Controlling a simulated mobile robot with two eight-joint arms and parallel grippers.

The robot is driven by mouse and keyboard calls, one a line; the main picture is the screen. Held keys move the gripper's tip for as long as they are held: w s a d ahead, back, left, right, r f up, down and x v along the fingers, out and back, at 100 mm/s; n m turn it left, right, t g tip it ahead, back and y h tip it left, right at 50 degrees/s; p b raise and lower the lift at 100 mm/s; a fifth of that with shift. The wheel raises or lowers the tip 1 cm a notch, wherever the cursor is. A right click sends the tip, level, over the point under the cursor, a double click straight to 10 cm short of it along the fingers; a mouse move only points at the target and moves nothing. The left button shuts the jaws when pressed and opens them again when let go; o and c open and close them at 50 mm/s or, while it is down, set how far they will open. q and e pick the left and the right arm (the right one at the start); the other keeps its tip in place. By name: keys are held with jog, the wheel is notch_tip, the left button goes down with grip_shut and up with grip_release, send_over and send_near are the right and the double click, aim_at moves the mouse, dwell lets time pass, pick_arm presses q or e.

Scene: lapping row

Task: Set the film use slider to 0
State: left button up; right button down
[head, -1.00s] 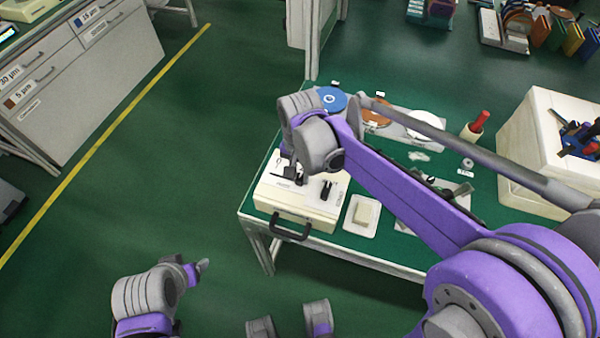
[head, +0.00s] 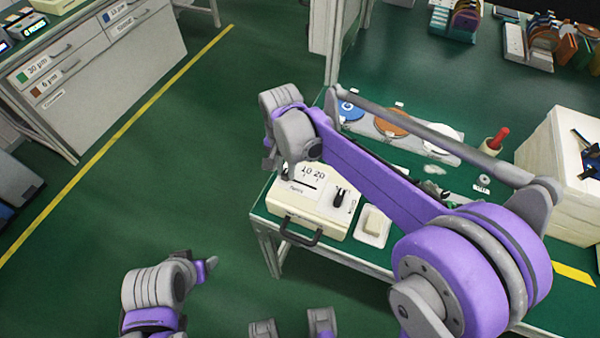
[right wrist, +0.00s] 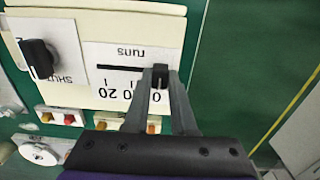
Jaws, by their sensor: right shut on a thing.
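The film use slider's black knob (right wrist: 160,75) is at the right end of its dark slot (right wrist: 120,68) in the right wrist view, beside the 0 mark. The scale there reads upside down, with 20 at the left and the word runs. My right gripper (right wrist: 160,88) is shut on the knob, one finger on each side. In the head view the slider sits on the cream case (head: 305,212); my right arm hides the knob, while 10 and 20 show. My left gripper (head: 210,264) is low at the left, away from the table; its jaws are unclear.
A black switch knob (right wrist: 38,55) is beside the slider on the same panel. A black handle (head: 300,235) is on the case front. A white dish (head: 373,226) stands right of the case. Coloured discs (head: 395,122) lie behind. Green floor is open at the left.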

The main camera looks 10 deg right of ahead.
aim_at(285, 171)
jog(key=shift+w+a, duration=0.1)
jog(key=c, duration=0.7)
grip_release()
jog(key=shift+a, duration=0.1)
jog(key=shift+r, duration=0.1)
notch_tip(285, 171, up, 11)
jog(key=shift+f+p, duration=0.15)
jog(key=shift+p, duration=0.35)
